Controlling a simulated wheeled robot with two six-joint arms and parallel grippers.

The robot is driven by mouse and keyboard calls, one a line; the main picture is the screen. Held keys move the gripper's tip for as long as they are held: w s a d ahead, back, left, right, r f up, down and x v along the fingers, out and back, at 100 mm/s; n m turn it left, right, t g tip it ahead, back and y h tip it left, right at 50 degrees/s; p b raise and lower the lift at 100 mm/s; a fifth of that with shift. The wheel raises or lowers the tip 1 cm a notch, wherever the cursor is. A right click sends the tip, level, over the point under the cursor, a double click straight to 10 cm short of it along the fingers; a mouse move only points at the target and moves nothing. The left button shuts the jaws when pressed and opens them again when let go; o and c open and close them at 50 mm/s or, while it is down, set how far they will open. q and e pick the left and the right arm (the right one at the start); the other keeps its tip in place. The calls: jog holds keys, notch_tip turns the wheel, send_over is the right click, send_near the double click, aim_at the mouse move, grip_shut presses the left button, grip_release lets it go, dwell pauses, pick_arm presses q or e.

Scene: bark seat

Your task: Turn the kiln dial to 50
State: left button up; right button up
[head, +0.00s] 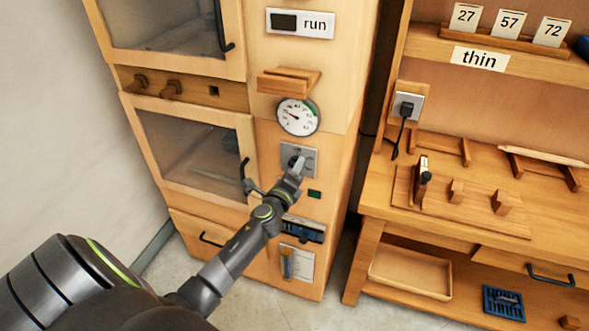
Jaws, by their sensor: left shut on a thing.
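The kiln is a tall wooden cabinet with a grey control plate (310,160) on its front panel. My left gripper (296,166) reaches up to this plate from the lower left and is shut on the kiln dial. The gripper largely covers the dial, and its setting is too small to read. A round white gauge (298,117) with a dark needle and a green arc sits above the plate; its numbers are too small to read. My right gripper is out of view.
A small wooden ledge (288,80) juts out above the gauge. A black door handle (246,170) is close left of my left gripper. A small green light (314,194) and a blue-black slot unit (303,229) are below. A wooden workbench (470,215) stands at right.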

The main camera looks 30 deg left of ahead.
pick_arm(q)
jog(key=shift+f, duration=0.1)
dwell(0.3)
jog(key=o, duration=1)
jog(key=shift+c, duration=0.2)
jog(key=v, duration=1.7)
jog(key=shift+s+d+b, duration=0.15)
jog(key=shift+s+b, duration=0.05)
jog(key=shift+b, duration=0.2)
jog(key=s+f+n+g, duration=0.3)
jog(key=s+f+n, duration=0.1)
jog(key=f, duration=0.6)
jog(key=s+f+n+g+h, duration=0.1)
jog(key=s+f+n+g, duration=0.2)
jog(key=f, duration=0.8)
jog(key=s+f+n+g, duration=0.3)
jog(key=s+f+n, duration=0.1)
jog(key=f, duration=0.6)
jog(key=s+d+f+n+g, duration=0.1)
jog(key=s+f+n+g, duration=0.1)
jog(key=s+f, duration=0.3)
jog(key=s+d+f+n+g+h, duration=0.1)
jog(key=s+f+n+g, duration=0.2)
jog(key=s, duration=0.9)
jog(key=s+d+f+n+g+h, duration=0.1)
jog(key=s+f+n+g, duration=0.1)
jog(key=s+f+n, duration=0.3)
jog(key=s+f, duration=0.3)
jog(key=shift+s+f+n, duration=0.35)
jog(key=shift+f+n, duration=0.05)
